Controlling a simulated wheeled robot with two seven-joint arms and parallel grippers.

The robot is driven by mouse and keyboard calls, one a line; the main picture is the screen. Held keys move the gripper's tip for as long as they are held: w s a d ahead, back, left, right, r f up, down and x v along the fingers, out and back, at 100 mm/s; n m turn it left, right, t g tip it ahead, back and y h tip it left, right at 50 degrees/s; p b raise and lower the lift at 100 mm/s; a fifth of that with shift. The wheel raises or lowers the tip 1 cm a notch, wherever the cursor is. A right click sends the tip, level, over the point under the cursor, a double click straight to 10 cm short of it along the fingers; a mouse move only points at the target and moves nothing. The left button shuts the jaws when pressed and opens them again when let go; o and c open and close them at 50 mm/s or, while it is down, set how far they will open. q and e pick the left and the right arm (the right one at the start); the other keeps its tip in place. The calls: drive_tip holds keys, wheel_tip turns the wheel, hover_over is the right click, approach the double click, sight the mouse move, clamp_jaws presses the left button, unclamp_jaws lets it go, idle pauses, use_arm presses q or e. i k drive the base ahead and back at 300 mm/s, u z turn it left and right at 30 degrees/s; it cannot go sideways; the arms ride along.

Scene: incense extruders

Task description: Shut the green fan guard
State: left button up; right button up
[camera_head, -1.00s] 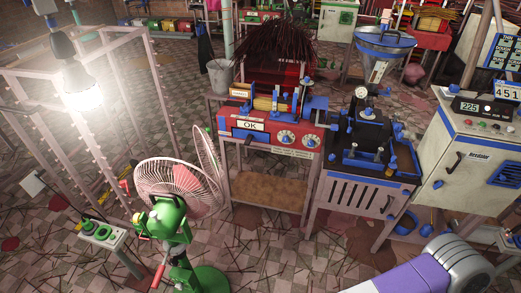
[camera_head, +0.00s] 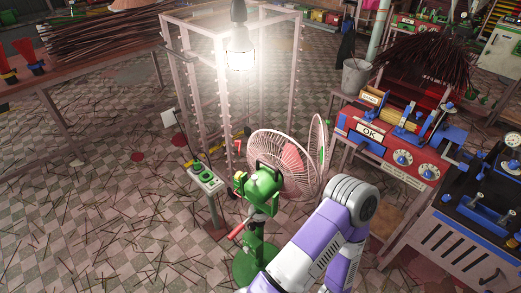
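The green fan (camera_head: 264,188) stands on its round base in the middle of the camera_head view. Its rear wire cage (camera_head: 289,160) is pale with a reddish part. The front guard (camera_head: 318,150) is swung out to the right of the cage, with a clear gap between them, so it is open. My purple and white arm (camera_head: 335,225) comes in from the bottom, just right of the fan and below the guard. Its gripper does not show clearly, and I cannot tell whether it touches the fan. My other gripper is out of view.
A post with a green-button control box (camera_head: 205,178) stands left of the fan. A lit lamp (camera_head: 240,55) hangs in a pink frame behind. A red machine marked OK (camera_head: 385,145) stands close on the right. The left floor is mostly clear apart from scattered sticks.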

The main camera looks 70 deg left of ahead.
sight(323, 143)
drive_tip(key=u, duration=0.25)
drive_tip(key=i, duration=1.5)
drive_tip(key=u, duration=2.55)
drive_tip(key=k, duration=0.45)
drive_tip(key=z, duration=0.3)
drive_tip(key=i, duration=0.9)
drive_tip(key=u, duration=0.55)
